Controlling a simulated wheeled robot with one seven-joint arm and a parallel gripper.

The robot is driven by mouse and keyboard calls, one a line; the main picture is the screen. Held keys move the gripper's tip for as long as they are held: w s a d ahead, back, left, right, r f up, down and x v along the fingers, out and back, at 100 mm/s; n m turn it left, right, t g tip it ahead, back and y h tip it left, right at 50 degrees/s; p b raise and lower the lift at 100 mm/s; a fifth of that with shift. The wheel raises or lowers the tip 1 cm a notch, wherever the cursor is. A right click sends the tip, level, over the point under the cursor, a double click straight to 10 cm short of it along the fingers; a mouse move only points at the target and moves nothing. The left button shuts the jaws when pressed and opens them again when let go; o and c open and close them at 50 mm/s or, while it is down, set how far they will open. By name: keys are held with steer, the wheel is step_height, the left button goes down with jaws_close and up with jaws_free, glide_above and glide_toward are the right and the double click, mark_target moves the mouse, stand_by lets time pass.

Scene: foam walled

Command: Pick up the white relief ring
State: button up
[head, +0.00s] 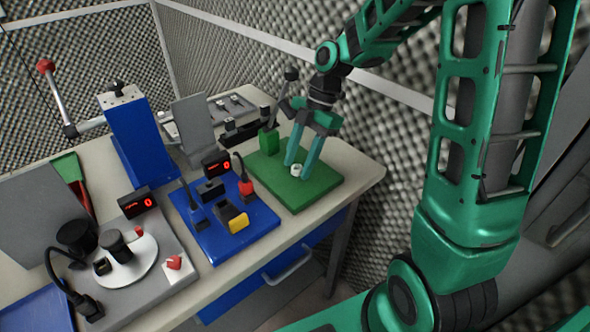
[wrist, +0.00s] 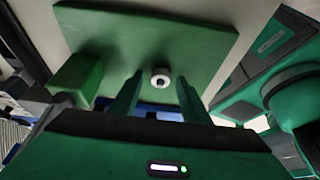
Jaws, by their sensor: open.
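The white relief ring (head: 296,170) is small and round with a dark centre, and sits on the green board at the right end of the table. It also shows in the wrist view (wrist: 160,77), ahead of and between the two fingers. My gripper (head: 299,168) points down over the board, its green fingers on either side of the ring in the head view. I cannot tell whether the fingertips are level with the ring.
The green board (head: 320,185) carries a green block (head: 269,140) with a dark lever, left of my gripper. A blue board (head: 257,225) with a red display and several connectors lies to the left. The table's right edge is close to the green board, and a foam wall rises behind.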

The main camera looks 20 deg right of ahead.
jaws_close()
steer(key=shift+r, duration=0.1)
